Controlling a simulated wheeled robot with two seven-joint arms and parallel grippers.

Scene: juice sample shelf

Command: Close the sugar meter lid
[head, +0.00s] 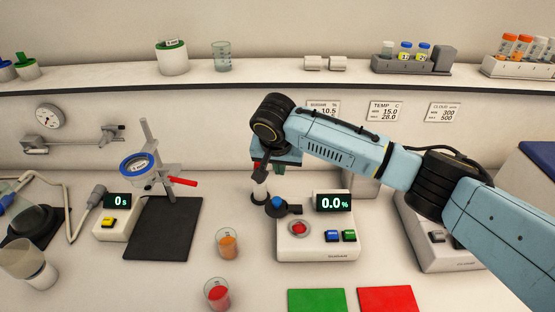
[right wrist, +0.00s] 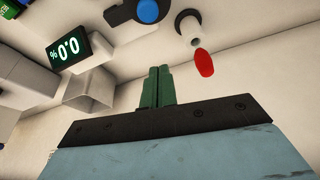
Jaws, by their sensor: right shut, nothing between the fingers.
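The white sugar meter (head: 318,247) stands on the bench, its display reading 0.0%. Its round well (head: 298,228) shows red and is uncovered. The dark lid with a blue knob (head: 278,203) is swung open toward the meter's back left. The lid also shows at the top of the right wrist view (right wrist: 148,10). My right gripper (head: 262,176) is above and behind the lid, apart from it. In the right wrist view its green fingers (right wrist: 160,85) are together and empty. My left gripper is not in view.
A small white holder with a dark base (head: 259,195) stands close left of the lid; a red piece (right wrist: 204,62) shows beside it in the right wrist view. Cups of orange (head: 227,243) and red juice (head: 217,293) stand left of the meter. Green (head: 317,300) and red mats (head: 388,299) lie in front.

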